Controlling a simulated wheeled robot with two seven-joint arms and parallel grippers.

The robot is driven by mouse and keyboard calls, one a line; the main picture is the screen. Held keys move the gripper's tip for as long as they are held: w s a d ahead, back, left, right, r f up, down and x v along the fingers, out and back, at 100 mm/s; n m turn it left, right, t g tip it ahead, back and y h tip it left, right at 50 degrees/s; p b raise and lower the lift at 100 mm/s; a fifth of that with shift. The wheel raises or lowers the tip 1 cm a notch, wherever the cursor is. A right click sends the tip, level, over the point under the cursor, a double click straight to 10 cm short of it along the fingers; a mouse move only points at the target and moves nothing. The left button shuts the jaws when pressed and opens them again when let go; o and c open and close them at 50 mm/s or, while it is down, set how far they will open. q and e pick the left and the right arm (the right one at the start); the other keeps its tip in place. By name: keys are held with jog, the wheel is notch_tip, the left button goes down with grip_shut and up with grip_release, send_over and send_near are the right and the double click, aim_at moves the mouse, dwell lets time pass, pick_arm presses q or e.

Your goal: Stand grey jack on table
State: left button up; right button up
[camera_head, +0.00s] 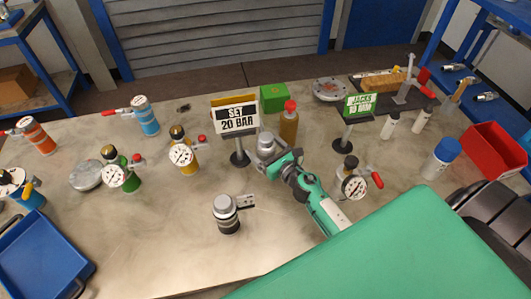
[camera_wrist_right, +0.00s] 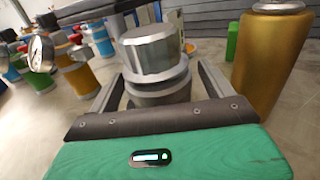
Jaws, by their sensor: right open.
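A grey cylindrical jack (camera_head: 266,142) with a stepped top is near the middle of the table (camera_head: 160,240). In the right wrist view the jack (camera_wrist_right: 150,55) looks upright between the two fingers. Its lower part is hidden by my gripper, so I cannot tell whether its base touches the table. My right gripper (camera_head: 270,161) is open around it, with a finger on each side. A second grey-topped jack (camera_head: 226,213) with a dark banded lower body stands nearer the front. My left gripper is not in view.
A gold bottle (camera_wrist_right: 270,55) with a red cap in the head view stands close behind the gripper. A "SET 20 BAR" sign (camera_head: 237,118) and a "JACKS" sign (camera_head: 361,103) stand nearby. Gauged jacks are at left. The front left table is clear beside a blue tray (camera_head: 45,255).

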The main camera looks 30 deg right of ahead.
jog(key=shift+c, duration=0.4)
jog(key=c, duration=1.4)
jog(key=shift+r, duration=0.1)
jog(key=shift+c, duration=1.2)
jog(key=shift+w, duration=0.1)
